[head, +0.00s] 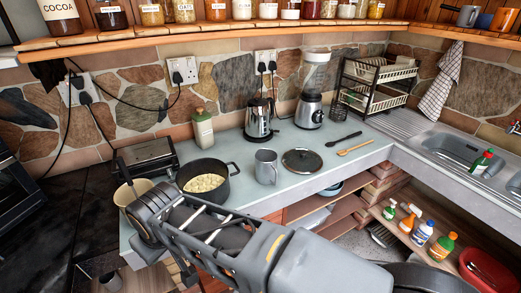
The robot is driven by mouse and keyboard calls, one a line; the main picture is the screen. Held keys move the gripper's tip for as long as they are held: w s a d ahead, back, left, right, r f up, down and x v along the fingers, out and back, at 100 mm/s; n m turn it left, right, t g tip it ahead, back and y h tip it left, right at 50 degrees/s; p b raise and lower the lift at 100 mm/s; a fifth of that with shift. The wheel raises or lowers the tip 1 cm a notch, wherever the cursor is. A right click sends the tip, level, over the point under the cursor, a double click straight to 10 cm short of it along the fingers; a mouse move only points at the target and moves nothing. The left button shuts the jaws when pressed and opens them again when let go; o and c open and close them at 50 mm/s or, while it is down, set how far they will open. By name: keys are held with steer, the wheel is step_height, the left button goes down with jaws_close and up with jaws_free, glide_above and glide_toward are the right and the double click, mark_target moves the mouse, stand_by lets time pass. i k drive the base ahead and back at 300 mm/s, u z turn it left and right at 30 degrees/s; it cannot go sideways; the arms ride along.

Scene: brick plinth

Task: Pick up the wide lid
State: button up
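The wide lid (302,161) lies flat on the pale counter (285,187). It is round and dark with a lighter rim and a small knob on top. It lies right of a grey mug (266,167) and left of the wooden spoon, with clear space around it. My arm crosses the lower middle of the view, and my gripper (145,212) is at its far left end, near the counter's left front edge. The gripper is well left of the lid and apart from it. Its fingertips are not clear, so I cannot tell its opening.
A black pot (207,180) of pale food stands left of the mug. A beige bowl (133,192) is partly behind my gripper. A kettle (260,118) and blender (310,100) stand behind the lid. A wooden spoon (355,147) and dark spoon (343,139) lie to its right.

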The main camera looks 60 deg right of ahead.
mark_target(301, 161)
steer(key=z, duration=3.1)
steer(key=i, duration=0.5)
steer(key=u, duration=1.8)
